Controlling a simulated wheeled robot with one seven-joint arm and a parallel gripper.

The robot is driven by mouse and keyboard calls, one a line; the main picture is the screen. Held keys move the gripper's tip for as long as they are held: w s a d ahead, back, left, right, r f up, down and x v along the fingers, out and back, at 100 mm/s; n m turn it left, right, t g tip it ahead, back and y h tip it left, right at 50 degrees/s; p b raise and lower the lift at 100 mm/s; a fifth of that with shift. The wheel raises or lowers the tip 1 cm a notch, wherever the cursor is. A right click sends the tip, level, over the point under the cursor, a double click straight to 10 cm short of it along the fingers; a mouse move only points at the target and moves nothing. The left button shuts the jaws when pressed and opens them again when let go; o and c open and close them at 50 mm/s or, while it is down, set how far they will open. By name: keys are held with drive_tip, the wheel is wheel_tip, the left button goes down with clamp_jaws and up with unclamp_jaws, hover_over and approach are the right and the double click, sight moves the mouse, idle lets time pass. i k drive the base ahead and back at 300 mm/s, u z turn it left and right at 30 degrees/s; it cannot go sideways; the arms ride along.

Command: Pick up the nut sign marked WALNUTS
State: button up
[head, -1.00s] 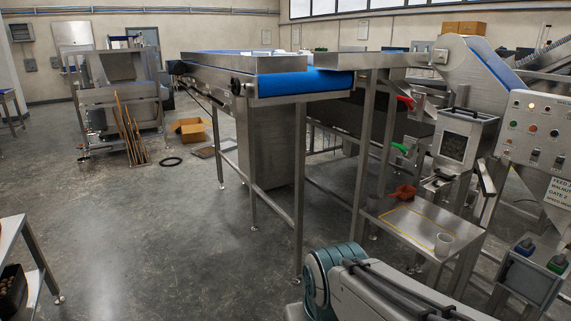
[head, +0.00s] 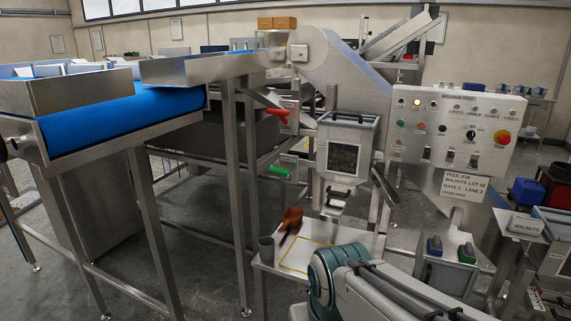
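A small pale sign that appears to read WALNUTS (head: 525,226) stands at the right side of the head view, on or just above a small metal shelf. Its lettering is small and only just legible. A separate white card (head: 464,186) under the control panel reads FEED JOB, WALNUTS LOT, GATE 2; it hangs on the machine. My arm shows at the bottom centre, well left of the sign. The gripper end is out of the picture, so its fingers cannot be seen.
A control panel (head: 455,130) hangs above a bin holding blue and green items (head: 447,247). A blue conveyor (head: 120,118) fills the left. Red and dark bins stand at far right.

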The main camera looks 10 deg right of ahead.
sight(532, 227)
drive_tip(key=z, duration=0.9)
drive_tip(key=i, duration=0.75)
drive_tip(key=z, duration=1.55)
drive_tip(key=i, duration=1.35)
drive_tip(key=z, duration=0.4)
